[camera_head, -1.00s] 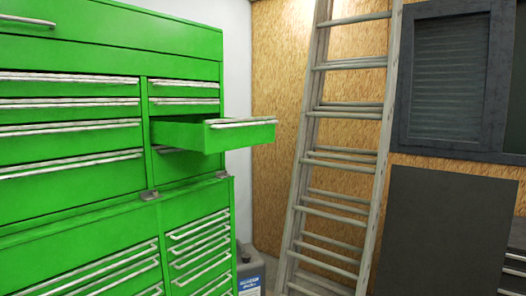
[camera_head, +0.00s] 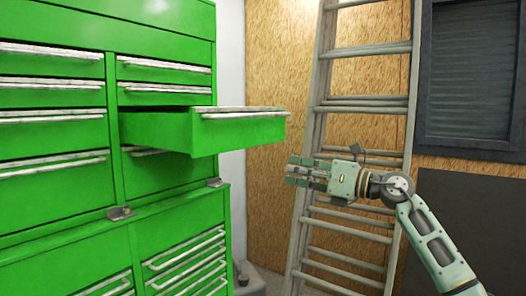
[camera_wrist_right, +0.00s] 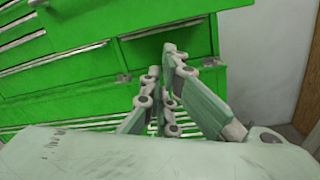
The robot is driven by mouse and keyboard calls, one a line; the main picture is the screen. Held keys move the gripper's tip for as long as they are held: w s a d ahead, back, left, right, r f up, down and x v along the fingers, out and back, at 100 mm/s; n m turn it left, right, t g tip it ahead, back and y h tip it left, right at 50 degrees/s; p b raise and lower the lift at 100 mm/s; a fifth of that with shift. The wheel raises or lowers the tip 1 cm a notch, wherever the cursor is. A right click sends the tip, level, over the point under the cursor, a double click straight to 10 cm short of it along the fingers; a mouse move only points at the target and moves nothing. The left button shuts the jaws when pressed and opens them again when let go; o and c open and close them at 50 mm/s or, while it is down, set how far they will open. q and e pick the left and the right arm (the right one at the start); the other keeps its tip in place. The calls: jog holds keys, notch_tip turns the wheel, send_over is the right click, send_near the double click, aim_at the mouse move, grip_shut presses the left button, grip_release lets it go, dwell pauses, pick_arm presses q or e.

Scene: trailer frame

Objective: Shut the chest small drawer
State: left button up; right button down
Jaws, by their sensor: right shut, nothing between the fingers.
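The green chest (camera_head: 60,200) fills the left of the head view. Its small drawer (camera_head: 240,132) is pulled far out from the right column of the upper part, with a pale handle strip along its front's top edge. My right gripper (camera_head: 292,171) is shut and empty, just right of and below the drawer front, fingers pointing left; no contact is clear. In the right wrist view the gripper's fingers (camera_wrist_right: 165,75) are close together in front of the chest (camera_wrist_right: 90,85). My left gripper is not in view.
A ladder (camera_head: 318,130) leans on the wooden wall behind my right arm. A dark cabinet (camera_head: 470,80) and a dark panel (camera_head: 470,205) stand at the right. A grey container (camera_head: 248,280) sits on the floor beside the chest.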

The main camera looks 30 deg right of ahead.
jog(key=s+r+n+h, duration=0.2)
jog(key=s+r+n, duration=0.1)
jog(key=s+r, duration=0.25)
jog(key=p, duration=0.6)
send_near(254, 143)
jog(key=x, duration=0.6)
jog(key=shift+w+a+r, duration=0.1)
jog(key=shift+w+a, duration=0.1)
jog(key=shift+w, duration=0.3)
jog(key=shift+p, duration=0.35)
